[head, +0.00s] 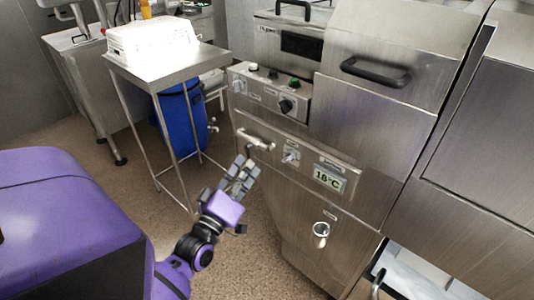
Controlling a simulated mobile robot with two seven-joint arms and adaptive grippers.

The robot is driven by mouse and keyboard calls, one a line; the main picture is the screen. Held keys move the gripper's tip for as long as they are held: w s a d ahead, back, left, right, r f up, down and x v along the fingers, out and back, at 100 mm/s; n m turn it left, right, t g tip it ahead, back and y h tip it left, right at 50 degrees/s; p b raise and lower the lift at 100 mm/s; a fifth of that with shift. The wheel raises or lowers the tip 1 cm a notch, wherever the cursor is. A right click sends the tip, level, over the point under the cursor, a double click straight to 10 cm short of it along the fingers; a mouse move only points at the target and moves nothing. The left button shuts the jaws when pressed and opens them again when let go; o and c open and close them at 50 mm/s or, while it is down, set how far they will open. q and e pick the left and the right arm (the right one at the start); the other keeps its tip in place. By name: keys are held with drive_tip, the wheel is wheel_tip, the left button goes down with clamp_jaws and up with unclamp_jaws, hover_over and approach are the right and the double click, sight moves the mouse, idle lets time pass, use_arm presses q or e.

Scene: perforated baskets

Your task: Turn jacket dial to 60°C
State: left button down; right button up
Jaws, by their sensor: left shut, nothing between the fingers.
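The steel machine has a lower front panel (335,203) with a small metallic dial (291,155) on it. Right of the dial, a display (329,178) reads 18°C. A metal lever handle (257,140) sticks out left of the dial. My left gripper (241,168) is shut and empty, in front of the machine, just below the lever handle and left of the dial. It looks apart from the dial; whether it touches the lever handle I cannot tell. The dial's pointer position is too small to read. My right gripper is not in view.
An upper control panel (262,92) has a black knob (286,105) and several buttons. A steel table (175,66) with a white perforated basket (152,40) stands at left, a blue barrel (180,115) beneath it. An outlet (321,230) sits low on the machine.

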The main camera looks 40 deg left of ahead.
sight(288, 158)
use_arm(q)
drive_tip(key=w+p, duration=0.1)
drive_tip(key=w, duration=0.8)
drive_tip(key=shift+w+r, duration=0.1)
drive_tip(key=shift+r, duration=0.1)
drive_tip(key=shift+d+f+p, duration=0.3)
drive_tip(key=shift+d+f, duration=0.15)
drive_tip(key=shift+d, duration=0.2)
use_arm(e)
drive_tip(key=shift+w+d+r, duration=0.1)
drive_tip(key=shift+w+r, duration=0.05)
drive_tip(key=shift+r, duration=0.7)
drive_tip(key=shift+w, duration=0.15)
use_arm(q)
drive_tip(key=shift+f, duration=0.1)
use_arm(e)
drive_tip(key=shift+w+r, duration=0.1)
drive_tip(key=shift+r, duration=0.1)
